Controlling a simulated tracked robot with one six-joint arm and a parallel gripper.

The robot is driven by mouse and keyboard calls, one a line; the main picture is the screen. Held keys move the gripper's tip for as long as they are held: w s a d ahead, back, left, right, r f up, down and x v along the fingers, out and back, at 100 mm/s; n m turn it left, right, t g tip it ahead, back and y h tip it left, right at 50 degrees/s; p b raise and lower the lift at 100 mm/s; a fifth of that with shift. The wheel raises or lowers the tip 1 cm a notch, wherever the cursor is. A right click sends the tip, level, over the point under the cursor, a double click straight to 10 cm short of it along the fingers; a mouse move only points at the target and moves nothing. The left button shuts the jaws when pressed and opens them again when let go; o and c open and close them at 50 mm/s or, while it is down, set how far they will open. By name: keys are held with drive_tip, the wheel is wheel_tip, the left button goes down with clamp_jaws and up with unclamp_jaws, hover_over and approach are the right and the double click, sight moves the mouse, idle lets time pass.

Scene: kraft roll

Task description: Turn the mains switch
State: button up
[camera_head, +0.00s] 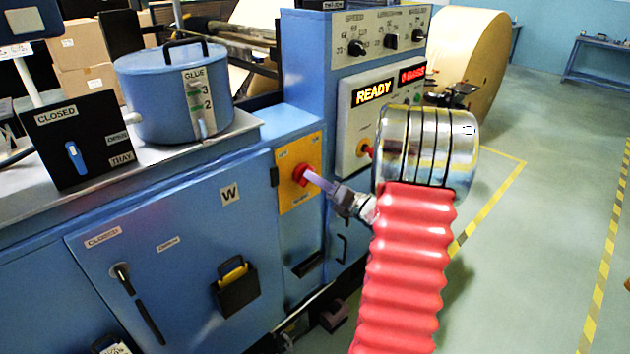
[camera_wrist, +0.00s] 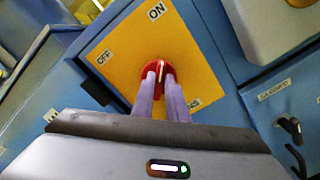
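The mains switch is a red knob (camera_head: 301,175) on an orange plate (camera_head: 312,192) on the front of the blue machine. In the wrist view the knob (camera_wrist: 152,70) sits mid-plate, with ON above it and OFF to its upper left. A pale mark on the knob points roughly up toward ON. My gripper (camera_head: 306,176) reaches the knob from the right in the head view. In the wrist view its two purple fingers (camera_wrist: 160,80) lie close on both sides of the knob's ridge and appear to grip it. The fingertips partly cover the knob.
A lit READY display (camera_head: 374,93) is on the panel right of the switch. A blue glue pot (camera_head: 150,95) and a black box marked CLOSED (camera_head: 78,138) stand on the machine top. A cabinet handle (camera_head: 135,300) is lower left. Open floor (camera_head: 535,240) lies right.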

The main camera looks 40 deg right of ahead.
clamp_jaws()
drive_tip(key=shift+a, duration=0.1)
drive_tip(key=shift+n, duration=0.5)
drive_tip(key=n, duration=1.6)
drive_tip(key=shift+a+f+n, duration=0.1)
drive_tip(key=shift+a+n, duration=0.3)
drive_tip(key=shift+o, duration=2.3)
unclamp_jaws()
